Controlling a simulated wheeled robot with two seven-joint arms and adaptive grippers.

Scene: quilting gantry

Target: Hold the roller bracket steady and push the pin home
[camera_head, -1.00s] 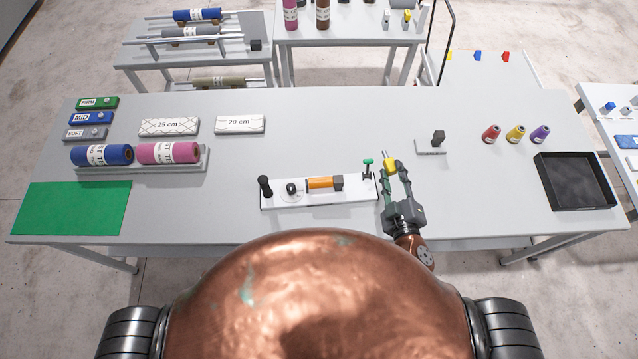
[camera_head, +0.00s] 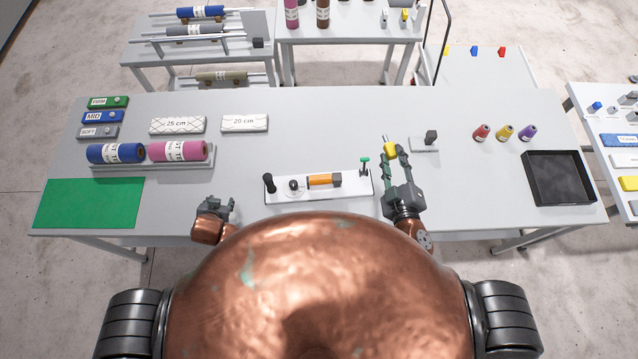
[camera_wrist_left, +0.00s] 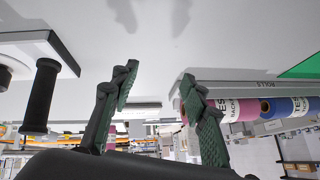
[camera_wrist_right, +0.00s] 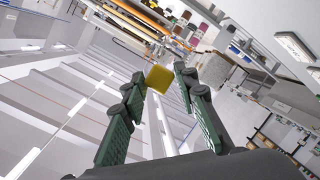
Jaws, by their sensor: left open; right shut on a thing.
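The roller bracket is a white plate (camera_head: 350,190) near the table's front edge. It carries a black upright handle (camera_head: 269,184), a round dark knob, an orange roller (camera_head: 320,180) against a dark block, and a green-topped post (camera_head: 364,164). My right gripper (camera_head: 392,155) is shut on a yellow-headed pin (camera_head: 390,149), right of the plate. A grey tip shows beyond the head; the yellow head also shows in the right wrist view (camera_wrist_right: 160,79). My left gripper (camera_head: 222,202) is open and empty, left of the plate; the handle shows in its wrist view (camera_wrist_left: 41,95).
A rack (camera_head: 150,166) with blue and pink rolls and a green mat (camera_head: 90,203) lie at left. A small grey stand (camera_head: 425,144), several coloured spools and a black tray (camera_head: 560,198) are at right.

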